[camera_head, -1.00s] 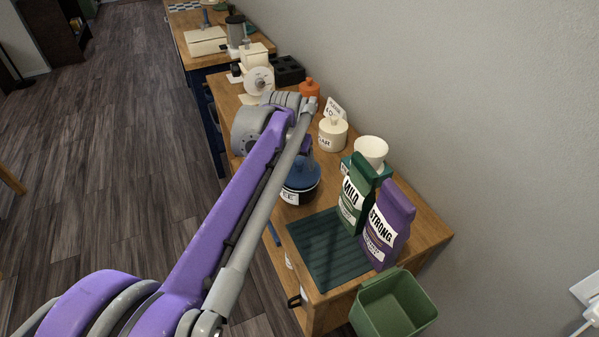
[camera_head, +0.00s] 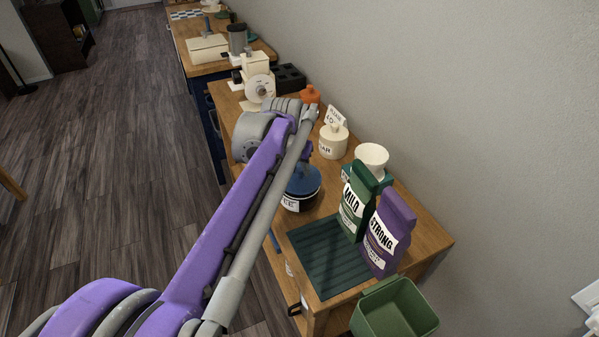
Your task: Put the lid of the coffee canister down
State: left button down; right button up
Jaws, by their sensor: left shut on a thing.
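The coffee canister (camera_head: 298,205), dark with a white label partly reading "EE", stands on the wooden counter behind the green ribbed mat. Its blue lid (camera_head: 304,184) shows at the canister's top; I cannot tell whether it rests there or is slightly raised. My left gripper (camera_head: 306,158) points down over the lid, shut on its knob, mostly hidden behind my purple and grey arm. My right gripper is not in view.
The green mat (camera_head: 325,262) is bare over most of its surface. Green "MILD" (camera_head: 354,205) and purple "STRONG" (camera_head: 388,235) bags stand at its right. A cream sugar canister (camera_head: 333,141) and white cup (camera_head: 371,156) stand behind. A green bin (camera_head: 392,310) is at the front.

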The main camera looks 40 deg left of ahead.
aim_at(298, 168)
pick_arm(q)
notch_tip(298, 168, up, 9)
jog(key=shift+a+f+p, duration=0.1)
jog(key=shift+p, duration=0.7)
jog(key=w+a+f+p, duration=0.2)
jog(key=w+a+f, duration=0.2)
jog(key=a, duration=0.3)
jog(key=w+a+f+p, duration=0.2)
jog(key=w+a+f, duration=0.15)
jog(key=a, duration=0.35)
notch_tip(298, 168, down, 9)
jog(key=shift+w+f+b, duration=0.15)
jog(key=shift+b, duration=0.5)
jog(key=shift+d, duration=0.1)
jog(key=shift+f, duration=0.15)
jog(key=c, duration=0.6)
grip_release()
jog(key=shift+c, duration=0.2)
